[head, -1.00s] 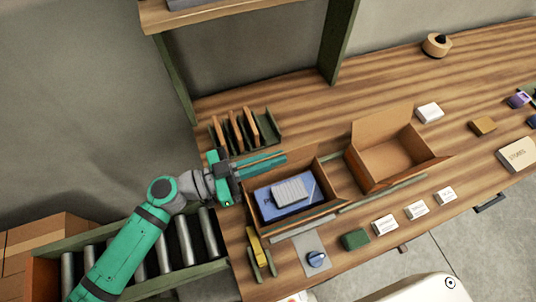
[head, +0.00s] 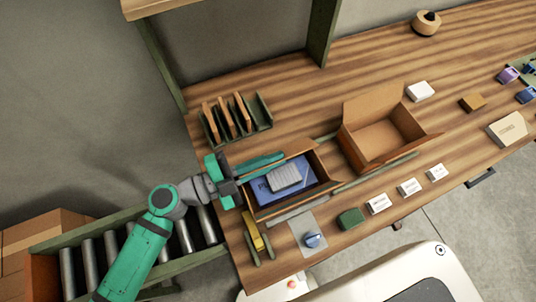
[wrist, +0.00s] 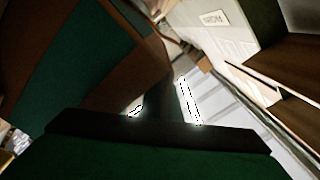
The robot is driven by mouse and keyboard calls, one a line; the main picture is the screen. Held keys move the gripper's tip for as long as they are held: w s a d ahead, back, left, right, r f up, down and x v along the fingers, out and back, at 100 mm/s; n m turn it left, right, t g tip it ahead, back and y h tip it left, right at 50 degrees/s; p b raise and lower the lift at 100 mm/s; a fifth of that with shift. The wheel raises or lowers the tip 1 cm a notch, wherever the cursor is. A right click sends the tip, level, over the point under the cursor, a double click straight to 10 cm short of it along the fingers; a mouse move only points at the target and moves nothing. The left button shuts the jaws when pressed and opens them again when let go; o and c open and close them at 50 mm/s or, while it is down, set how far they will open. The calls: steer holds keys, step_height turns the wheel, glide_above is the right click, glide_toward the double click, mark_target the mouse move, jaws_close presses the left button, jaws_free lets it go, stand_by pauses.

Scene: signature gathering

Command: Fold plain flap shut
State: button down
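The left open brown box (head: 292,207) stands on the bench and holds a blue book or pad (head: 262,189) with a grey ridged piece (head: 284,177) on it. My gripper (head: 284,156) reaches in from the left over the box's back side. Its two long teal fingers lie close together, with nothing seen between them. They cover most of the back flap, so its angle and any contact cannot be told. A brown strip of the back side (head: 306,150) shows right of the fingertips. The wrist view is dark and does not settle the contact.
Another open, empty box (head: 380,135) stands to the right with its back flap up. A green rack with brown slabs (head: 233,117) stands behind my gripper. A blue-knobbed stamp (head: 313,240), a green block (head: 350,218) and several white cards line the front edge.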

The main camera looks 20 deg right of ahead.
steer(key=shift+s+f+m, duration=0.15)
steer(key=shift+f+m, duration=0.15)
steer(key=shift+m, duration=0.6)
